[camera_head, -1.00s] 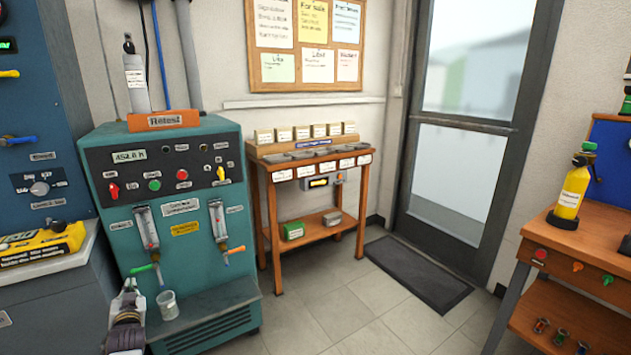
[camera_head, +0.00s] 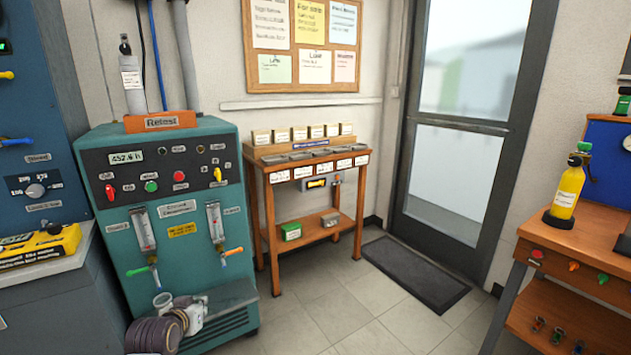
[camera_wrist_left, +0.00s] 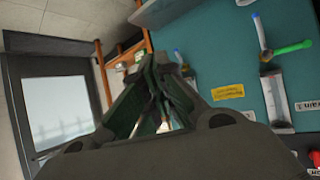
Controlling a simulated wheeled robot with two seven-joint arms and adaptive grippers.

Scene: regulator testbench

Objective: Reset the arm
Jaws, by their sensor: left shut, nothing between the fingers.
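My left arm (camera_head: 155,333) comes in at the bottom left, in front of the teal test bench (camera_head: 130,215). Its gripper (camera_head: 196,314) is low at the bench's front ledge, close to the right of a clear cup (camera_head: 164,301); I cannot tell whether they touch. In the left wrist view the dark fingers (camera_wrist_left: 148,75) come together, shut and empty. My right gripper is not in view.
A small wooden table (camera_head: 268,205) with labelled bins stands right of the bench. A dark mat (camera_head: 415,275) lies before the door. A wooden workbench (camera_head: 570,240) with a yellow bottle (camera_head: 567,190) is at the right. The tiled floor between is clear.

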